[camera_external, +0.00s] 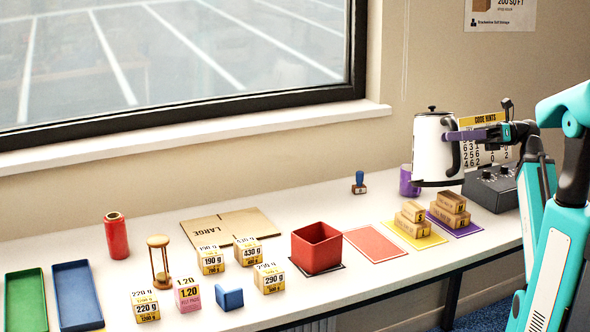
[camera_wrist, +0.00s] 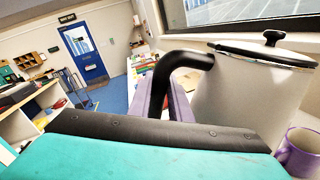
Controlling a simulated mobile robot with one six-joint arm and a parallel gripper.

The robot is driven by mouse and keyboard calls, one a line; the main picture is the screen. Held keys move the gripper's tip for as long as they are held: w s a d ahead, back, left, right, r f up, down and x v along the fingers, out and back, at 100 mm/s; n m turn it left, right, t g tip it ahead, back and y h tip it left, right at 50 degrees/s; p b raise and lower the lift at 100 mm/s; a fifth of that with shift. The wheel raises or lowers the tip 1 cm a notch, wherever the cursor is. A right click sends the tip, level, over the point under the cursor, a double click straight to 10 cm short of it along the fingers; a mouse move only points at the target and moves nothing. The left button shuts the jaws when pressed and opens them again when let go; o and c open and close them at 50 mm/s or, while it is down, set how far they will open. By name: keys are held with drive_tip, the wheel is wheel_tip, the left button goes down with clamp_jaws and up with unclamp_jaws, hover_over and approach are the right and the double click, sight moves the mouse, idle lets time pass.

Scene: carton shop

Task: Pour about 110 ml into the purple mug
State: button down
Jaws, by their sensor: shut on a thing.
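A white kettle (camera_external: 430,150) with a black lid and black handle is held nearly upright at the right end of the table. My gripper (camera_external: 485,134) is shut on its handle; the purple fingers around the handle (camera_wrist: 182,64) also show in the wrist view. The kettle's bottom appears to be above the tabletop. The purple mug (camera_external: 408,182) stands upright on the table, just left of and below the kettle. The mug (camera_wrist: 300,150) is also at the lower right of the wrist view, beside the kettle body. I cannot see its contents. No liquid stream is visible.
A dark control box (camera_external: 490,186) stands right of the kettle, with a code hints sign (camera_external: 486,148) behind it. Small cartons (camera_external: 450,204) sit on a purple mat in front. A stamp (camera_external: 359,183) stands left of the mug, with bare table between them.

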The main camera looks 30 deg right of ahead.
sight(458, 153)
drive_tip(key=shift+s+a+f+n+b, duration=0.1)
drive_tip(key=shift+s+f+n+b, duration=0.45)
drive_tip(key=shift+b, duration=0.7)
drive_tip(key=shift+s+a+f+n+b, duration=0.1)
drive_tip(key=shift+s+f+n+b, duration=0.15)
drive_tip(key=shift+f+n+b, duration=0.7)
drive_tip(key=shift+s+a+f+n+b, duration=0.15)
drive_tip(key=shift+s+f+n+b, duration=0.4)
drive_tip(key=shift+b, duration=1.1)
